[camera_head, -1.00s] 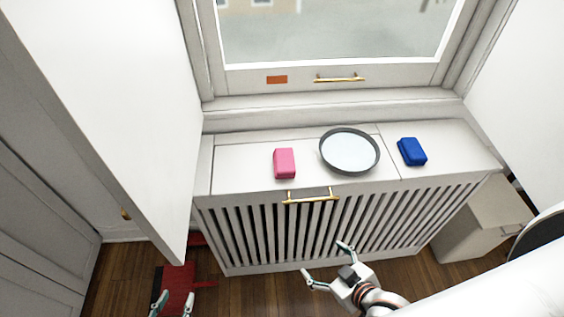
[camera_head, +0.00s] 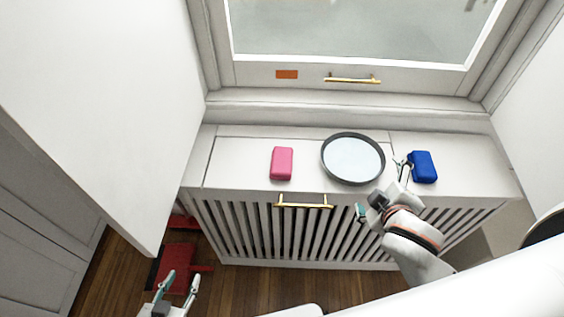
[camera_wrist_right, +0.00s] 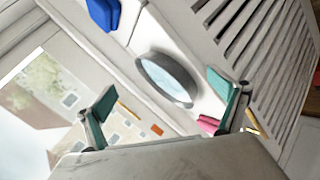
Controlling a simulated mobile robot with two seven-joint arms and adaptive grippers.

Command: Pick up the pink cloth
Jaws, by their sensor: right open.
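The pink cloth (camera_head: 282,163), a small folded block, lies on the white cabinet top left of the round plate. It also shows in the right wrist view (camera_wrist_right: 208,124), partly hidden behind one finger. My right gripper (camera_head: 381,188) is open and empty near the cabinet's front edge, to the right of the cloth and by the plate's lower right rim. In the right wrist view its fingers (camera_wrist_right: 165,100) are spread wide. My left gripper (camera_head: 178,285) is open and empty, low at the left, over the floor area and well below the cloth.
A round dark-rimmed plate (camera_head: 352,158) lies between the pink cloth and a blue folded cloth (camera_head: 424,167). The slatted white cabinet (camera_head: 236,146) has a gold handle (camera_head: 303,203) at its front. A window stands behind. A red object (camera_head: 176,265) is on the floor.

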